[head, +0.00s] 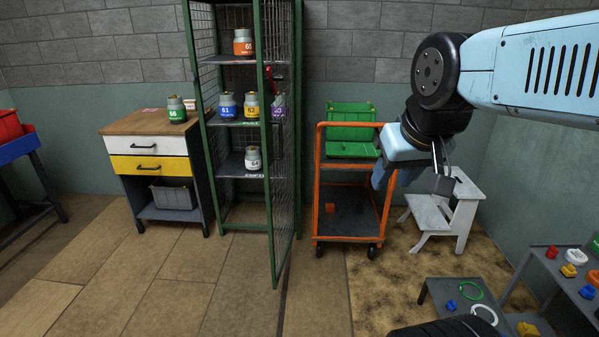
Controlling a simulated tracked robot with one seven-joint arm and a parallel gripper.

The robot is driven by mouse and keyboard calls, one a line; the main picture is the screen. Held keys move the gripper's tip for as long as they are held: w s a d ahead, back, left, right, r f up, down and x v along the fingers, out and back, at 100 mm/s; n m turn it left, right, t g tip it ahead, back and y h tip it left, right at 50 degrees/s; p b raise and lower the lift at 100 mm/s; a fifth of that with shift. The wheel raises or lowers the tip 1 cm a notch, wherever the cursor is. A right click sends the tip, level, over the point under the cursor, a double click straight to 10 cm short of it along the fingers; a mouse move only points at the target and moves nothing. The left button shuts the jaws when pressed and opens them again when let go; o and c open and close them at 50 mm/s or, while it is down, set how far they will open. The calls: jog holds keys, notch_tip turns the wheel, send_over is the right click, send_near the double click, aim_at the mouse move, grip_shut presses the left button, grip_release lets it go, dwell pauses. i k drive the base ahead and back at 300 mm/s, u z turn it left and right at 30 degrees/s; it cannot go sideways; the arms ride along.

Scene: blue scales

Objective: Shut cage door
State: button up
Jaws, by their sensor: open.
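The green metal cage (195,84) stands against the back wall, left of centre. Its mesh door (281,190) hangs open, swung out toward me on the cage's right side. A red part (268,82) shows at the door's edge, perhaps its handle or latch. Inside are shelves with several labelled jars, among them an orange one (243,42), a blue one (227,105) and a white one (252,158). My gripper (380,176) is open and empty, pointing down in front of the orange trolley, to the right of the door and apart from it.
An orange trolley (318,190) with a green crate (350,122) stands right of the cage. A white step stool (462,215) is beside it. A wooden-topped drawer cabinet (130,122) with a jar stands left. Grey stepped shelves (440,290) are at lower right. The floor before the cage is clear.

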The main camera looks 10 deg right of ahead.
aim_at(266, 99)
jog(key=u, duration=0.2)
jog(key=i, duration=0.9)
jog(key=z, duration=0.2)
jog(key=k, duration=0.9)
jog(key=u, duration=0.15)
jog(key=i, duration=0.9)
jog(key=z, duration=0.05)
